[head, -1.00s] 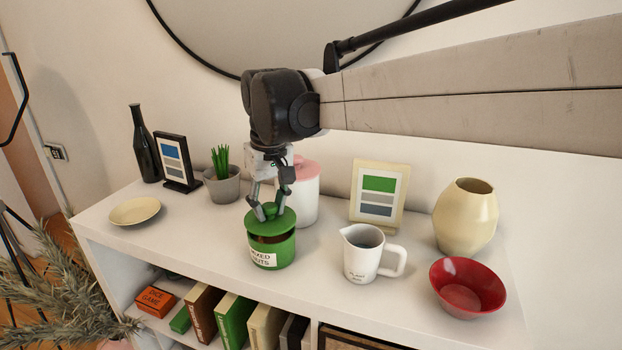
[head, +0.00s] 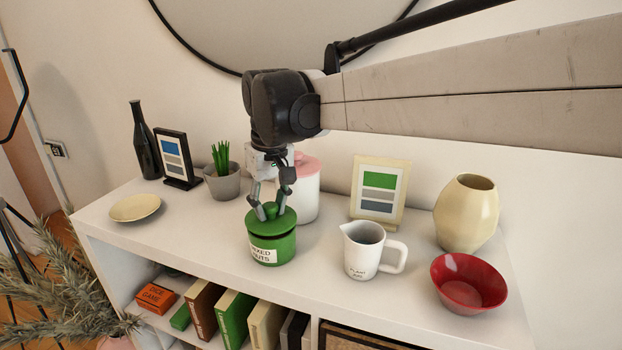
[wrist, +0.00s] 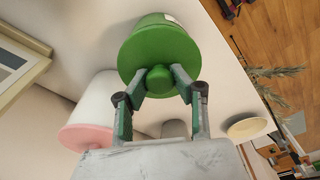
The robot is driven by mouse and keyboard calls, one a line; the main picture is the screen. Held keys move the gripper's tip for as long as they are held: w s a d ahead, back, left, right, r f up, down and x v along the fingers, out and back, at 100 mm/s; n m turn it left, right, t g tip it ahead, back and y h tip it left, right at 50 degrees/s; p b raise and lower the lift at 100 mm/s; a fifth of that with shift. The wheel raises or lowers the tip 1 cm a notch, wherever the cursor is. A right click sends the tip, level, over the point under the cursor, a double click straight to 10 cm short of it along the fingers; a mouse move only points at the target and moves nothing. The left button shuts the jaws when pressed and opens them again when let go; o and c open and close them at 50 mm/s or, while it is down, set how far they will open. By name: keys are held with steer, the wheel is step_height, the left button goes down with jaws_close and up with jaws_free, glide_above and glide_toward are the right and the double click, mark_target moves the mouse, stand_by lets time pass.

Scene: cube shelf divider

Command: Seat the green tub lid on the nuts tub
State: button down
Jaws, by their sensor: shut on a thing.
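My gripper (head: 268,211) points down from above and is shut on the lid's knob. In the wrist view, the two fingers of my gripper (wrist: 160,83) pinch the knob from both sides. The lid (wrist: 150,55) there hides the tub's mouth, so the far side of the seam is hidden.
A white canister with a pink lid (head: 308,190) stands close behind the tub. A white jug (head: 364,255) stands to the right, with a red bowl (head: 468,283) and cream vase (head: 466,215) beyond. A potted plant (head: 223,182) and plate (head: 134,208) are left. The shelf's front edge is near.

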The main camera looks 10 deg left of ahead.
mark_target(273, 207)
steer(key=shift+f+b, duration=0.5)
steer(key=shift+f, duration=0.3)
stand_by(0.4)
steer(key=c, duration=1.8)
jaws_free()
steer(key=o, duration=0.6)
steer(key=shift+c, duration=0.2)
steer(key=shift+r, duration=0.1)
steer(key=shift+s+d+r+p, duration=0.1)
steer(key=shift+r+p, duration=0.7)
steer(key=shift+r, duration=0.5)
steer(key=shift+s+d+r+p, duration=0.15)
steer(key=shift+r+p, duration=0.6)
steer(key=shift+r, duration=0.55)
steer(key=shift+s+d+r+p, duration=0.1)
steer(key=shift+r+p, duration=0.7)
steer(key=shift+r, duration=0.5)
